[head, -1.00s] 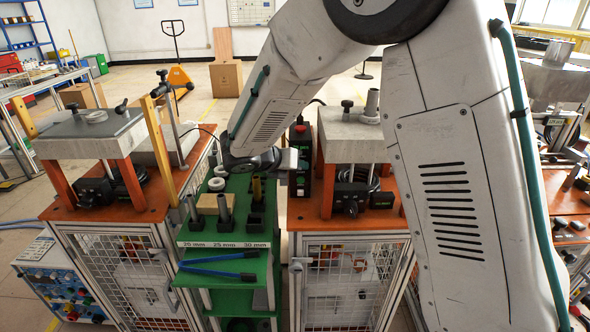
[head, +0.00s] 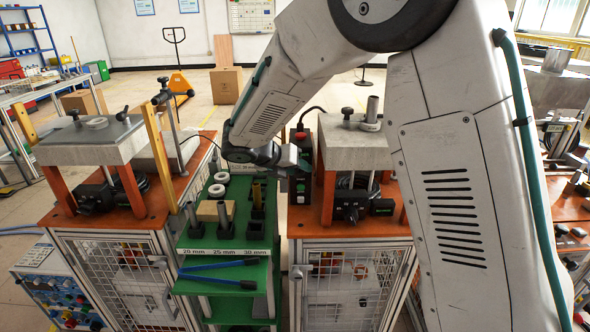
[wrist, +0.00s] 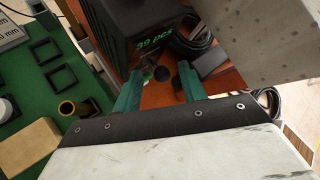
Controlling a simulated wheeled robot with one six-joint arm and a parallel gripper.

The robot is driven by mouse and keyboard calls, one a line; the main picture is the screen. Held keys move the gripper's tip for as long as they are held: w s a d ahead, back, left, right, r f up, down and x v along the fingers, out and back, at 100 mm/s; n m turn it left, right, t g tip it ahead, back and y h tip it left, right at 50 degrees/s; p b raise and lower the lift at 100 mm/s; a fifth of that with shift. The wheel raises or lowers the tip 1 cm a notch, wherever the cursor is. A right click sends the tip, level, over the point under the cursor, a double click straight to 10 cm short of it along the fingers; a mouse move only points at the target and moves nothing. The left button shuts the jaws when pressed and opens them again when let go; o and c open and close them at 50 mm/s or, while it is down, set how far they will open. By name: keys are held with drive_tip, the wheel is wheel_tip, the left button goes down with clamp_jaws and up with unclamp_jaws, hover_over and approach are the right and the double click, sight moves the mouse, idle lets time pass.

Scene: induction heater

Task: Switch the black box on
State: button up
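A tall black box (head: 300,186) stands at the left of the right-hand orange bench, with a red button on top and a green-lit spot low on its front. My gripper (head: 303,163) is in front of it and hides its middle. In the wrist view a black box (wrist: 150,28) shows green lettering reading like "39 pcs". My gripper (wrist: 158,92) has its two teal fingers spread apart with nothing held between them. Beyond the fingertips are a dark round knob (wrist: 162,73) and a small metallic part. I cannot tell whether the fingers touch anything.
A grey block on orange legs (head: 352,145) stands right of the box, with a smaller black dial unit (head: 350,203) beneath it. The green stand (head: 222,246) at left holds rings, posts and a wooden block (head: 213,211). Cables lie close by on the bench.

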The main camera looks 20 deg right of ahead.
drive_tip(key=shift+s, duration=0.1)
drive_tip(key=v, duration=0.7)
drive_tip(key=shift+a+r, duration=0.2)
drive_tip(key=shift+r, duration=0.05)
drive_tip(key=shift+s, duration=0.1)
